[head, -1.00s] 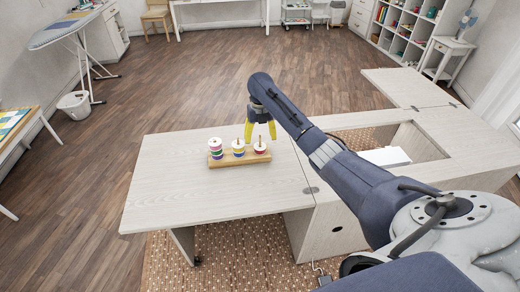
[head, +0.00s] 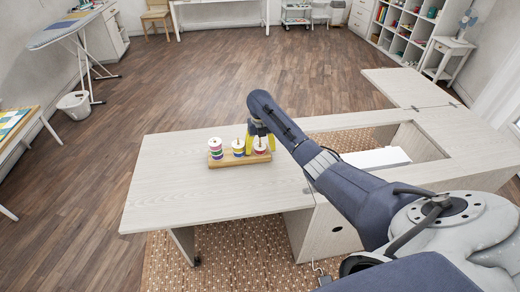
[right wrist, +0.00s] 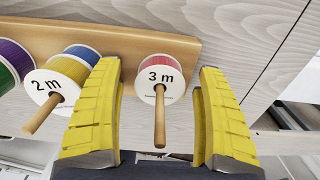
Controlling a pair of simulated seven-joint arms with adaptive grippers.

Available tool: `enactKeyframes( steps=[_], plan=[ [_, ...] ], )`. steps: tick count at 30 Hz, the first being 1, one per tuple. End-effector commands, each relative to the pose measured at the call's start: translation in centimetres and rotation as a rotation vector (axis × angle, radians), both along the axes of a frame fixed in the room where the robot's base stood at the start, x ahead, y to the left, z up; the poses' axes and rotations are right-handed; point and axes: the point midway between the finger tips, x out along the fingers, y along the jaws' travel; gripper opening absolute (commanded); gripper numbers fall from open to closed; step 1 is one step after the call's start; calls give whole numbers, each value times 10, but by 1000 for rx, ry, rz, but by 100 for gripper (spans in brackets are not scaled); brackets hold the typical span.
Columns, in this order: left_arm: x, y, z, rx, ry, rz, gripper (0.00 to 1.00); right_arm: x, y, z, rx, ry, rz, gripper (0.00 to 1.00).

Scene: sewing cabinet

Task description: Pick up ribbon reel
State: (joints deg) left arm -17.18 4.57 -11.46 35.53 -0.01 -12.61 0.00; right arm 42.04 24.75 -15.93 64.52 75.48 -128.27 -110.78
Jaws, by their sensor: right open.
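A wooden reel stand (head: 222,162) with three pegs sits on the pale cabinet top. Ribbon reels sit on its pegs: a stack at the left (head: 215,148), reels on the middle peg (head: 238,149), and a reel with a reddish ribbon at the right (head: 260,150). In the right wrist view the right reel (right wrist: 159,76) is labelled "3 m" and the middle one (right wrist: 56,85) "2 m". My right gripper (head: 260,146) is open at the right reel. In the wrist view its yellow fingers (right wrist: 160,95) are on either side of that reel's peg, apart from the reel.
The cabinet top (head: 165,190) is clear around the stand. An open recess with a white item (head: 378,158) in it lies to the right. My right arm crosses over the right part of the cabinet.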

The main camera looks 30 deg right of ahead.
Motion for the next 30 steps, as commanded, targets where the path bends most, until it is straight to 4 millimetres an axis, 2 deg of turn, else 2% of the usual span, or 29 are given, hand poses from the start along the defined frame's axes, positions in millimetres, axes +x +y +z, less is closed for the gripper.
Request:
enactKeyframes(
  steps=[2,16,25,30],
  plan=[
    [0,0,0,0,0,0,65,0,0,0,0,0,0,74],
    [0,0,0,0,0,0,65,0,0,0,0,0,0,19],
    [0,0,0,0,0,0,65,0,0,2,0,0,0,18],
    [0,0,0,0,0,0,65,0,0,10,1,0,-1,18]
  ],
)
